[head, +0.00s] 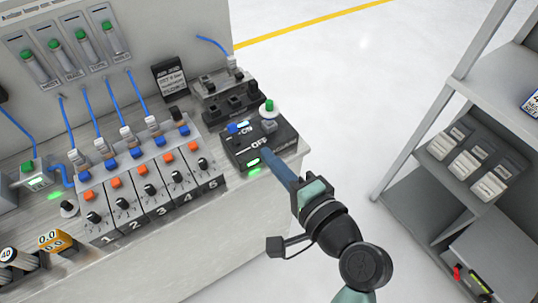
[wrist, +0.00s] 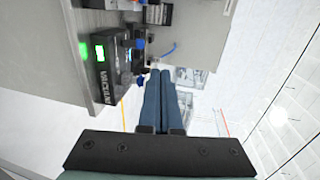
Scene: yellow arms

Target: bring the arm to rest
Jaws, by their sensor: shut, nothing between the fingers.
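My gripper (head: 265,153) is shut and empty, its blue fingers pressed together. In the head view its tip appears over the front right part of a dark switch box (head: 286,138) marked ON and OFF, with lit green spots; I cannot tell whether it touches. In the wrist view the closed fingers (wrist: 160,73) point away from the camera, and the dark box (wrist: 104,62) with a lit green panel is to their left, with a visible gap. My arm comes in from the lower right in the head view.
A bench (head: 185,262) carries a row of numbered valve units (head: 150,190) with orange and blue knobs, left of the box. A grey shelf rack (head: 410,195) with devices stands on the right. Clear white floor (head: 330,85) lies between bench and rack.

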